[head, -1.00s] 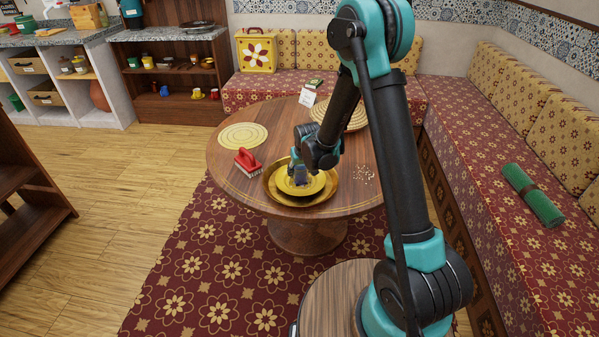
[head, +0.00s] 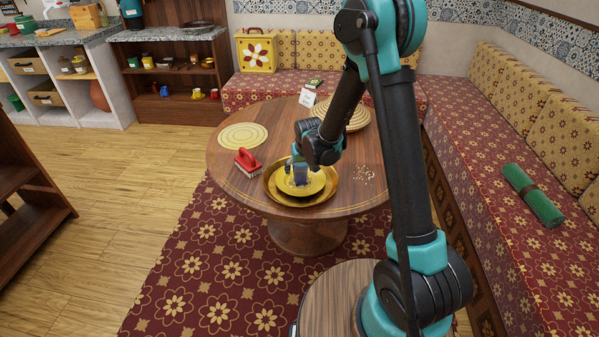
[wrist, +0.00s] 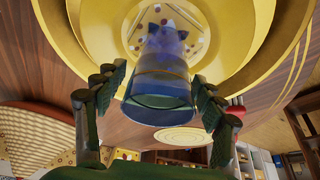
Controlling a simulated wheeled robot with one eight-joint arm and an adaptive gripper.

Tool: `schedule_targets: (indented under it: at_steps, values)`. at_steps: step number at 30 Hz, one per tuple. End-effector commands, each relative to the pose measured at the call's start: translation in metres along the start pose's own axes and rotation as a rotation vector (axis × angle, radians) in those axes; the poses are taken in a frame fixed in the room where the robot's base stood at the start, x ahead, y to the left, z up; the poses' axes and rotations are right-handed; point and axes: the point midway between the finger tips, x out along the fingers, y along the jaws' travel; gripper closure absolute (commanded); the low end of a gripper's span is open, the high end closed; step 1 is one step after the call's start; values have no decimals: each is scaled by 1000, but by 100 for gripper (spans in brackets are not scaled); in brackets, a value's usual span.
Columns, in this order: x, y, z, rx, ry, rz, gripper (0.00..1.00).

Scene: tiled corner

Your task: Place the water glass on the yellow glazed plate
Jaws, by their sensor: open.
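The water glass (head: 300,174) is bluish-purple and see-through. It stands upright on the yellow glazed plate (head: 314,184), which sits inside a wider golden tray (head: 277,197) on the round table. In the wrist view the glass (wrist: 160,75) is between my fingers, its rim towards me and its far end over the plate's middle; the plate's yellow surface (wrist: 95,22) shows around it. My gripper (wrist: 158,84) is open, one finger on each side of the glass. Small gaps seem to show; I cannot rule out a light touch. In the head view my wrist partly hides the fingers.
On the round wooden table (head: 235,185) are a red brush (head: 248,161) left of the tray, a round woven mat (head: 243,136), another mat (head: 352,118) behind my arm, a small white card (head: 307,97) and scattered crumbs (head: 364,173). The table's left part has free room.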

Motion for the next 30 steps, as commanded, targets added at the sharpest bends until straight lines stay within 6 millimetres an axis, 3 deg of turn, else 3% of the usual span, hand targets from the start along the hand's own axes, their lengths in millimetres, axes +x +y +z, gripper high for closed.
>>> schedule_targets:
  at_steps: [15,26,30]
  values:
    - [-80,0,0,0,0,0,30]
    - [-96,0,0,0,0,0,30]
    - [-106,12,9,15,-1,7,30]
